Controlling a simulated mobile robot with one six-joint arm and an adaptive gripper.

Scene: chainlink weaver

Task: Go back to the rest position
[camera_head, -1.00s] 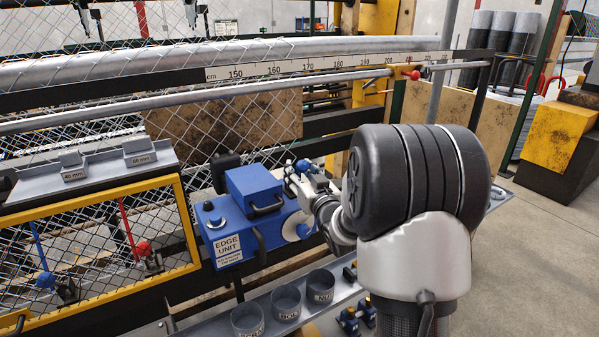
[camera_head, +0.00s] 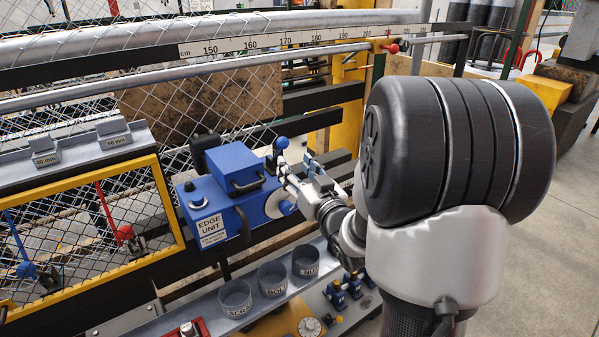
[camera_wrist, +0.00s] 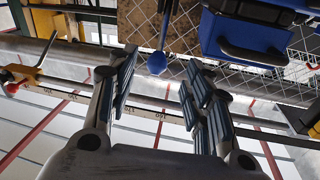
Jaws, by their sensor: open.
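My gripper (camera_head: 310,172) is beside the right side of the blue edge unit (camera_head: 210,228) in the head view. In the wrist view my gripper (camera_wrist: 160,78) shows two spread fingers with blue pads and nothing held between them. A blue-knobbed lever (camera_wrist: 157,62) shows between and beyond the fingertips. The same blue knob (camera_head: 282,143) stands above the unit's right end in the head view. I cannot tell whether a finger touches the lever. My arm hides part of the area right of the unit.
Three labelled cups (camera_head: 271,280) stand on a grey shelf below the unit. A yellow-framed mesh panel (camera_head: 165,212) is at left. A ruler rail (camera_head: 300,37) and pipes cross behind. A red knob (camera_head: 393,48) sits on the rail. Open floor (camera_head: 545,260) lies at right.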

